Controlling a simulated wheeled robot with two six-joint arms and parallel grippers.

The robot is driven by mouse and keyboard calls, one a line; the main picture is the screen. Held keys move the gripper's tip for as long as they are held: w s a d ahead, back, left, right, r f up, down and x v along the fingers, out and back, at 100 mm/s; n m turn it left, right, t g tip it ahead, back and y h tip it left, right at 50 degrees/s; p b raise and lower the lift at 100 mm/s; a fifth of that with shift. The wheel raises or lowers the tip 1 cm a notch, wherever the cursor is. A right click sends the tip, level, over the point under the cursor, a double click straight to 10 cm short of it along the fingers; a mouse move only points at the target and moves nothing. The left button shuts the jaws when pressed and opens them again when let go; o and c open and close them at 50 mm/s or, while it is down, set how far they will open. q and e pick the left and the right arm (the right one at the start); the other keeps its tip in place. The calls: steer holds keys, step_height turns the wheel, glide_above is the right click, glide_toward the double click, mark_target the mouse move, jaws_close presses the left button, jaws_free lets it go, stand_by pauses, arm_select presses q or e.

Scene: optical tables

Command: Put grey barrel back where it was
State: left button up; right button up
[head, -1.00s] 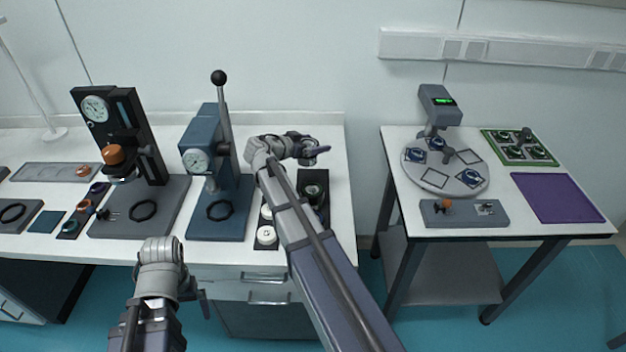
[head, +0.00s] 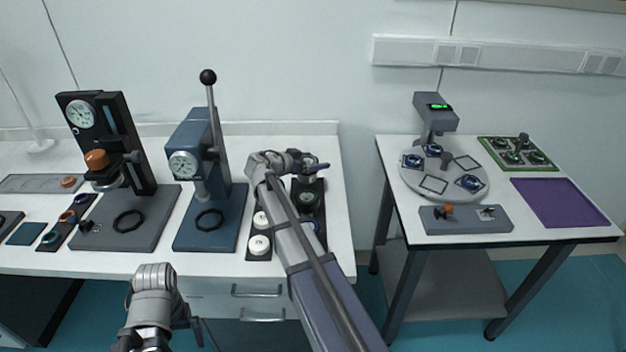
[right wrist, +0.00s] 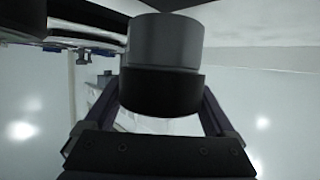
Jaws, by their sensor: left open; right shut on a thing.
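My right gripper (head: 312,164) is shut on the grey barrel (right wrist: 165,45), above the black rack (head: 322,228) near the right end of the left table. In the right wrist view the barrel is a grey cylinder with a wide black band, held between the two fingers. In the head view the barrel is small and mostly hidden by the gripper. Dark round pieces sit in the rack below, partly covered by my right arm. My left gripper (head: 192,325) is open and empty, low in front of the table.
A strip with white round pieces (head: 259,245) lies left of the rack, beside the blue lever press (head: 200,180). A black gauge stand (head: 105,140) is further left. Past a floor gap, the right table holds a round plate (head: 415,185), a grey block (head: 465,220) and a purple mat (head: 560,202).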

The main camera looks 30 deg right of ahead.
steer(key=shift+f, duration=0.1)
step_height(320, 180, down, 4)
steer(key=b, duration=0.3)
steer(key=shift+r, duration=0.2)
steer(key=shift+f+b, duration=0.1)
steer(key=shift+b, duration=0.3)
steer(key=o, duration=1.4)
steer(key=shift+c, duration=0.2)
steer(key=shift+a+r+p, duration=0.25)
steer(key=shift+r+p, duration=0.1)
steer(key=shift+p, duration=0.05)
steer(key=p+v, duration=0.2)
steer(key=v, duration=0.3)
steer(key=shift+s+a+r, duration=0.1)
steer(key=shift+s+a, duration=0.05)
steer(key=shift+a, duration=0.05)
steer(key=shift+s+a+r, duration=0.15)
steer(key=shift+a+r, duration=0.05)
steer(key=shift+a, duration=0.5)
